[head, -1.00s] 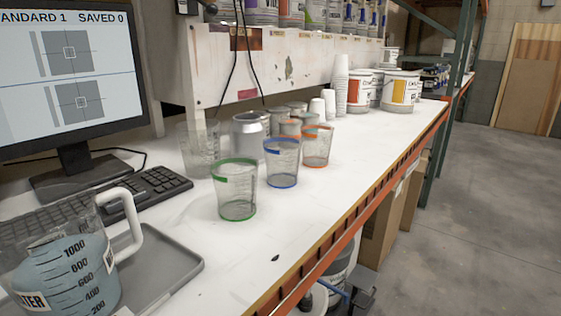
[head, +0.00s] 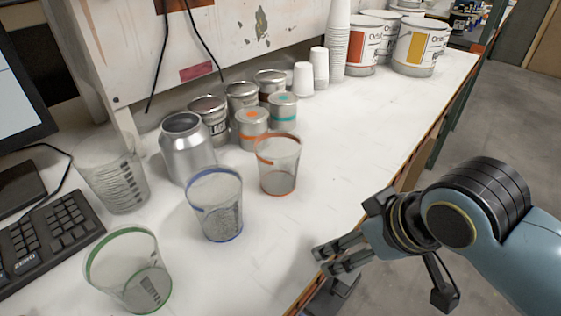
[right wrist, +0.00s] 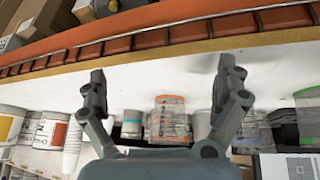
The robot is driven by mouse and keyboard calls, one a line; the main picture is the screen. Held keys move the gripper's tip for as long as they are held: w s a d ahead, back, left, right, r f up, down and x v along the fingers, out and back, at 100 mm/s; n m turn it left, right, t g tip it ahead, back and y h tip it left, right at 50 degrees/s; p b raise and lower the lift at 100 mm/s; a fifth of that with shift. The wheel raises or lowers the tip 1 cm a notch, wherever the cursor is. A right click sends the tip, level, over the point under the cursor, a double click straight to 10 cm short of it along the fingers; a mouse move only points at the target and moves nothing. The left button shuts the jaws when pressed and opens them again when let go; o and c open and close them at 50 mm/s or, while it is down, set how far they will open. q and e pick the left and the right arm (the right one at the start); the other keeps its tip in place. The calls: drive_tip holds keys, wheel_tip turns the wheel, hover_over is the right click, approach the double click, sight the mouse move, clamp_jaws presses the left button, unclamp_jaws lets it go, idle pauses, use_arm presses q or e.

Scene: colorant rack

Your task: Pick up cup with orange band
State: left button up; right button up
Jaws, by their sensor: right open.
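The clear cup with the orange band (head: 279,166) stands upright on the white bench, right of the cup with the blue band (head: 216,205). The cup with the green band (head: 130,270) stands nearer, at the lower left. My right gripper (head: 322,261) is open and empty at the bench's front edge, below and right of the orange-banded cup and apart from it. In the right wrist view, the orange-banded cup (right wrist: 170,120) shows between the open fingers of my right gripper (right wrist: 160,82), farther off. My left gripper is not in view.
Behind the cups stand an open metal can (head: 187,149), a clear beaker (head: 112,177) and several small tins (head: 251,128). White paper cups (head: 338,40) and large paint buckets (head: 415,47) stand farther back. The bench right of the orange-banded cup is clear.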

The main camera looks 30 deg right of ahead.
drive_tip(key=w+r+t, duration=0.1)
drive_tip(key=w+a+r+t, duration=0.1)
drive_tip(key=w, duration=0.1)
drive_tip(key=w+r, duration=0.1)
drive_tip(key=w, duration=0.1)
drive_tip(key=shift+a+t, duration=0.3)
drive_tip(key=shift+t, duration=0.1)
drive_tip(key=w+a+r+m+t, duration=0.1)
drive_tip(key=w+r+t, duration=0.4)
drive_tip(key=w+r, duration=0.15)
drive_tip(key=p, duration=0.1)
approach(269, 142)
drive_tip(key=p+x, duration=0.1)
drive_tip(key=x, duration=0.5)
drive_tip(key=shift+s+r, duration=0.1)
drive_tip(key=shift+c, duration=0.4)
drive_tip(key=c, duration=0.6)
